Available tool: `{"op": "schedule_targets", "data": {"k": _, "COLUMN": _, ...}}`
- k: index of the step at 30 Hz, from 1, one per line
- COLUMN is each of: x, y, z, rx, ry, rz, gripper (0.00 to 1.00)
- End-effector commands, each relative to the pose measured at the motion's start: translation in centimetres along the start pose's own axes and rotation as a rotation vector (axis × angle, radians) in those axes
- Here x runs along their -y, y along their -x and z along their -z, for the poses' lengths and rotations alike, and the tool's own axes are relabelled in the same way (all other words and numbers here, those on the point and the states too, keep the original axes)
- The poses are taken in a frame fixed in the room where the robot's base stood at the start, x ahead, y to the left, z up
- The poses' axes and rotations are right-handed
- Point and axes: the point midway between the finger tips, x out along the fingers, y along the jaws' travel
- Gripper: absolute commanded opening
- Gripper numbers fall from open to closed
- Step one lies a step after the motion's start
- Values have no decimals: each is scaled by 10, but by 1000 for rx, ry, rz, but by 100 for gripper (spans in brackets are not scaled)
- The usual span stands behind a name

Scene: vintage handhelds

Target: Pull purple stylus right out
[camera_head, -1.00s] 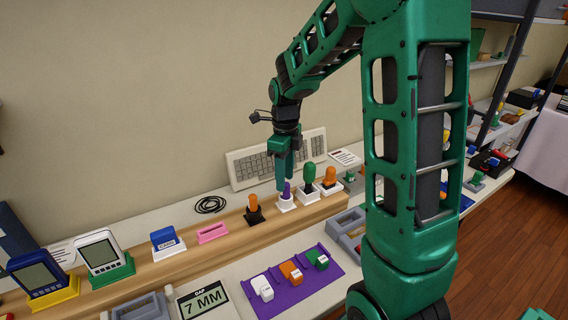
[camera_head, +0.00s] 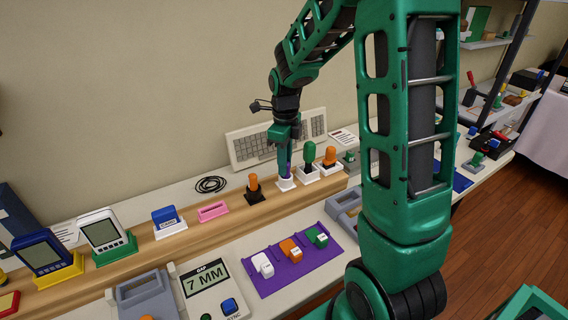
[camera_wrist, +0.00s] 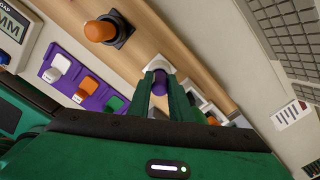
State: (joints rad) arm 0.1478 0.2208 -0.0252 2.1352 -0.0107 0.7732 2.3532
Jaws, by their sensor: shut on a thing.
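The purple stylus (camera_head: 289,170) stands upright in a small white holder (camera_head: 285,184) on the wooden ledge. My gripper (camera_head: 286,168) is above the holder, pointing down, with its green fingers shut on the stylus. In the wrist view the purple stylus (camera_wrist: 160,85) sits between the two fingertips (camera_wrist: 159,84), and the white holder (camera_wrist: 158,63) shows just beyond them. The stylus's lower end is hidden, so I cannot tell how deep it sits in the holder.
An orange stylus in a black holder (camera_head: 254,187) stands close on the left. A green one (camera_head: 309,155) and another orange one (camera_head: 329,157) stand close on the right. A keyboard (camera_head: 250,147) leans behind. A purple tray (camera_head: 301,279) with small blocks lies in front.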

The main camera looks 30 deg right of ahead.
Motion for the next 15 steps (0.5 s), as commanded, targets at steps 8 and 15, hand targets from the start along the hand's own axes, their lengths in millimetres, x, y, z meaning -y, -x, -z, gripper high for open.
{"op": "schedule_targets", "data": {"k": 8, "x": 0, "y": 1, "z": 0, "rx": 0, "ry": 0, "rz": 0, "gripper": 0}}
{"op": "schedule_targets", "data": {"k": 15, "x": 0, "y": 4, "z": 0, "rx": 0, "ry": 0, "rz": 0, "gripper": 0}}
